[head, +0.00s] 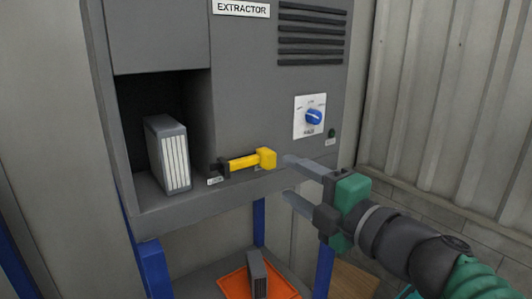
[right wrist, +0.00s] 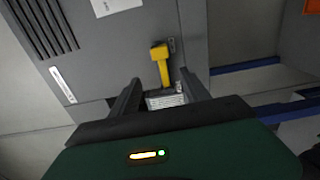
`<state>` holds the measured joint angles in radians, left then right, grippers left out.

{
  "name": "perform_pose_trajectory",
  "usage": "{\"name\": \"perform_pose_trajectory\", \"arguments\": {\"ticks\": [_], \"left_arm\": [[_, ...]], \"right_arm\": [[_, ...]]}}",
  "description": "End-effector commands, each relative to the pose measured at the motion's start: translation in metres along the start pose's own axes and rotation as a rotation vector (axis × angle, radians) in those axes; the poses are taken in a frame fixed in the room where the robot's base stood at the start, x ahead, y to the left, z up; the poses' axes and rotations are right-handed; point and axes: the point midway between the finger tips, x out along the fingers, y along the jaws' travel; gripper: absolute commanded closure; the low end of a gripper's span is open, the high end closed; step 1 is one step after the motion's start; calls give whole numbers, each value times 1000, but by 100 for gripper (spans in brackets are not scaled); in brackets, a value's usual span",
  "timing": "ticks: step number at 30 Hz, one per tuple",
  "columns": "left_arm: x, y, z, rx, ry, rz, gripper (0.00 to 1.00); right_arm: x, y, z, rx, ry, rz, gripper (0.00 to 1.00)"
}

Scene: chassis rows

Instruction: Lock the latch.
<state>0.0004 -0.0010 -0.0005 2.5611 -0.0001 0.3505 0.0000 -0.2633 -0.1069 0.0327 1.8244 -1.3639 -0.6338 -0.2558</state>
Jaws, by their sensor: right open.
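The yellow latch handle (head: 247,160) lies roughly level across the front of the grey extractor cabinet (head: 255,95), just right of an open bay. Its dark pivot end (head: 223,166) is at the left, and its thick yellow block is at the right. In the right wrist view the yellow handle (right wrist: 162,65) is ahead of the fingers. My right gripper (head: 287,176) is open and empty, with its fingertips a little right of the block and apart from it. It also shows in the right wrist view (right wrist: 159,84). My left gripper is not in view.
A grey filter cartridge (head: 169,155) with a white pleated face stands in the open bay. A white plate with a blue knob (head: 314,117) is above right of the latch. Below, an orange tray (head: 232,284) holds a dark cartridge (head: 257,274). Blue legs (head: 154,268) support the cabinet.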

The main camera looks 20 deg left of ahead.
Motion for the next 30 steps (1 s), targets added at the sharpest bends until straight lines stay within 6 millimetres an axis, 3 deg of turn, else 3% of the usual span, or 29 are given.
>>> {"name": "perform_pose_trajectory", "arguments": {"ticks": [9, 15, 24, 30], "left_arm": [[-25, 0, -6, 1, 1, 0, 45], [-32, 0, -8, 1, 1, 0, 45], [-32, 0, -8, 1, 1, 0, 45], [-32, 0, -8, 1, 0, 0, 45]], "right_arm": [[76, 2, 10, 9, -3, 1, 45], [107, 1, 4, 4, -5, 0, 45], [114, -2, 5, 4, -5, -1, 45], [113, -2, 7, 6, -6, -1, 70]]}}
